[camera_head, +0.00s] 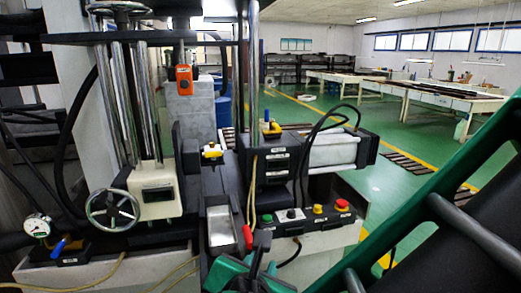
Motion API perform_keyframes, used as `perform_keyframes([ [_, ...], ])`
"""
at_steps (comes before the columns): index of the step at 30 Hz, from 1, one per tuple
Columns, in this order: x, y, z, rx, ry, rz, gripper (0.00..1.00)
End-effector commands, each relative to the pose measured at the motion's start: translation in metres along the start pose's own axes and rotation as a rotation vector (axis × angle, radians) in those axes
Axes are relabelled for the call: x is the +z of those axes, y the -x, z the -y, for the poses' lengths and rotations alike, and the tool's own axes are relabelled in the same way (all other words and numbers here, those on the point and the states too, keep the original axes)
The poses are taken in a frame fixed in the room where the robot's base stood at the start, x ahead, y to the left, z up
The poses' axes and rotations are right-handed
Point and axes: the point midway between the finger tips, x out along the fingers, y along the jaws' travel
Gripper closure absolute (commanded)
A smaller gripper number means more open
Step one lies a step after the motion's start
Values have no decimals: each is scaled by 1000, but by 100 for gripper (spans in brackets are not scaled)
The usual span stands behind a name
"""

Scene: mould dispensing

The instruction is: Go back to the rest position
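My gripper (260,252) shows at the bottom centre, in green and black, cut off by the lower edge. Its dark finger parts are close to a small red grip-like piece (247,237). I cannot tell whether they touch it, or whether the gripper is open or shut. The machine (264,160) stands just beyond, with a metal rectangular trough (222,229) on its front, left of the gripper. A control panel (305,218) with green, black, yellow and red buttons is to the right. My green and black arm fills the lower right.
A silver handwheel (112,210), a pressure gauge (37,226) and an orange switch box (184,79) are on the left. Black hoses loop around the machine. Green floor (400,180) is open at right, with long worktables (440,95) farther back.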

Motion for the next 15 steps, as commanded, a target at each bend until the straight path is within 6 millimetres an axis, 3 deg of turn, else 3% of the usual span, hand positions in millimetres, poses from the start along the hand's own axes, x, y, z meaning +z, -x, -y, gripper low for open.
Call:
perform_keyframes([
  [3, 25, -27, 35, -120, -180, -11, 76],
  [9, 62, -62, 110, -352, -555, -15, 76],
  [15, 86, -76, 188, -578, -948, 15, 76],
])
